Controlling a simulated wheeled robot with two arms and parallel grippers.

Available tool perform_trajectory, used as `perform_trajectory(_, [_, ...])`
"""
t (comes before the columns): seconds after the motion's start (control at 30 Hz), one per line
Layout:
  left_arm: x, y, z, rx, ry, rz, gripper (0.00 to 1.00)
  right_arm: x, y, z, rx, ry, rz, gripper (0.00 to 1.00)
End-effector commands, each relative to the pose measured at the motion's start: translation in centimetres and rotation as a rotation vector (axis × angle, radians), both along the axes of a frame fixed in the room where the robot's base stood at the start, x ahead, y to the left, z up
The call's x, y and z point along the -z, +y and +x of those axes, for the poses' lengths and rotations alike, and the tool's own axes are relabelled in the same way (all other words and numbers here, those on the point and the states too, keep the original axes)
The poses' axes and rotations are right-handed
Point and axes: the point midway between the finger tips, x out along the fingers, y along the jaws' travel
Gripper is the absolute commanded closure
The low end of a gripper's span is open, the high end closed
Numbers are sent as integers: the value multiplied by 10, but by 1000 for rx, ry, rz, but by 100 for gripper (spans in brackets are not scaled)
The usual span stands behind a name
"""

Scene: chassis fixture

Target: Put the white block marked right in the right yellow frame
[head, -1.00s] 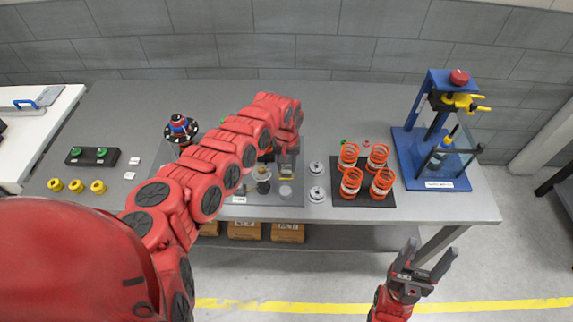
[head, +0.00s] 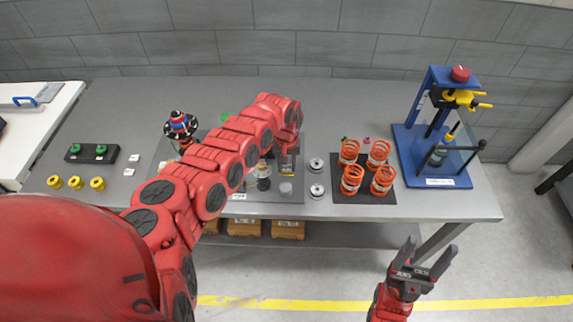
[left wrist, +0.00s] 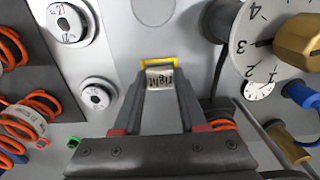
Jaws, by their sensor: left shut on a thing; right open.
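The white block marked right (left wrist: 160,78) is between the fingertips of my left gripper (left wrist: 160,90) in the left wrist view, its lettering showing upside down. The gripper is shut on it. A yellow frame (left wrist: 157,62) shows along the block's far edge and corners. I cannot tell whether the block is seated in the frame or just over it. In the head view my left gripper (head: 288,158) points down over the grey plate, and its arm hides much of that plate. My right gripper (head: 430,264) is open and empty, in front of the table.
Orange springs (head: 352,180) stand on a dark mat right of my left gripper, with silver discs (head: 316,191) between. A blue press (head: 436,135) stands at the table's right end. A numbered dial (left wrist: 262,40) with a brass knob is close to my left gripper.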

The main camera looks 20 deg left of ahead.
Motion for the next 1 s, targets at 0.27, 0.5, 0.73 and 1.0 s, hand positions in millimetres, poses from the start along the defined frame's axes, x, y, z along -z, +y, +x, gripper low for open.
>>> perform_trajectory(0.27, [0, 0, 0, 1, 0, 0, 100, -1, 0, 0, 0, 0, 0, 31])
perform_trajectory(0.5, [1, 0, 0, 1, 1, 0, 100, -5, 0, 0, 0, 0, 0, 31])
perform_trajectory(0.73, [3, 1, 0, 0, 0, 0, 100, -4, 0, 0, 0, 0, 0, 31])
perform_trajectory(1.0, [3, 0, 0, 1, 0, 0, 100, -7, 0, 0, 0, 0, 0, 31])
